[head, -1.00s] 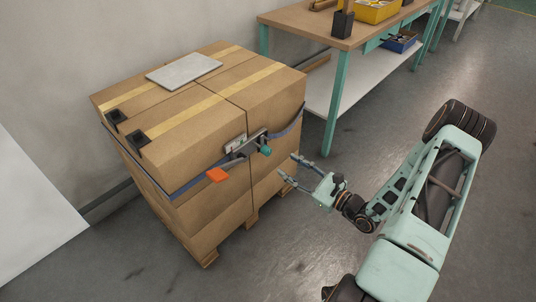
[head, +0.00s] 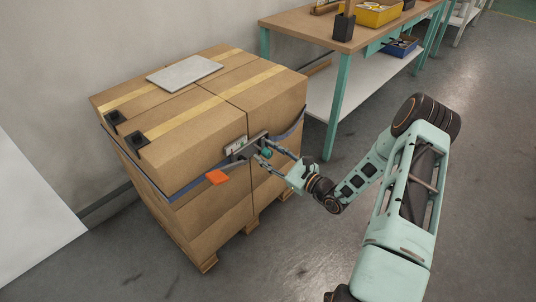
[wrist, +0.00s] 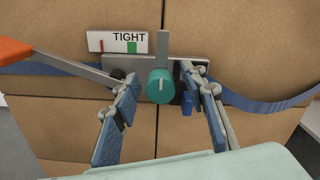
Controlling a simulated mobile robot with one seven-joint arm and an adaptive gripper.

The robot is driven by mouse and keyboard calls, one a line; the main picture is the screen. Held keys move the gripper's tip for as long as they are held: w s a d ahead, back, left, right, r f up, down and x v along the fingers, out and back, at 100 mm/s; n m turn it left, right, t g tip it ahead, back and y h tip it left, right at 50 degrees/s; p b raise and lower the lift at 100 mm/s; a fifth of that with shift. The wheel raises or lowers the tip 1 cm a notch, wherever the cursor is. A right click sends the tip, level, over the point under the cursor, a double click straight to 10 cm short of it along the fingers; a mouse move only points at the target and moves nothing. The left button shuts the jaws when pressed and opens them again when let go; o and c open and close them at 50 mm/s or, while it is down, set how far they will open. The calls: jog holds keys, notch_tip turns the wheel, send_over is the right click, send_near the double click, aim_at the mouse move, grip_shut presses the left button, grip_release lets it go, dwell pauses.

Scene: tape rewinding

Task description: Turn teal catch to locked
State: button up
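The teal catch (wrist: 160,86) is a round knob on a grey metal ratchet plate (wrist: 115,62) fixed to the strapped boxes. A pale line on its face stands upright. In the head view the teal catch (head: 266,153) shows at the tips of my gripper (head: 275,160). In the wrist view my gripper (wrist: 160,100) is open, one finger to the left and one to the right of the catch, with visible space at the left. At the right I cannot tell if the finger touches. Any locked mark is not readable.
An orange-ended lever (wrist: 15,50) reaches left from the plate. A white label reading TIGHT (wrist: 125,41) sits above it. A blue strap (wrist: 260,104) crosses the cardboard boxes (head: 200,190). A workbench (head: 330,30) stands behind at right; the floor between is clear.

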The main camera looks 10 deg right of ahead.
grip_shut()
jog(key=shift+m, duration=0.3)
jog(key=m+p, duration=0.2)
jog(key=shift+r+m, duration=0.1)
jog(key=shift+m, duration=0.3)
jog(key=m+p, duration=0.2)
jog(key=m, duration=0.3)
jog(key=shift+d, duration=0.1)
jog(key=m+p, duration=0.1)
jog(key=m, duration=0.4)
jog(key=shift+m+p, duration=0.35)
jog(key=shift+m, duration=0.05)
jog(key=shift+f+m+p, duration=0.25)
jog(key=shift+m+p, duration=0.05)
jog(key=shift+m, duration=1.5)
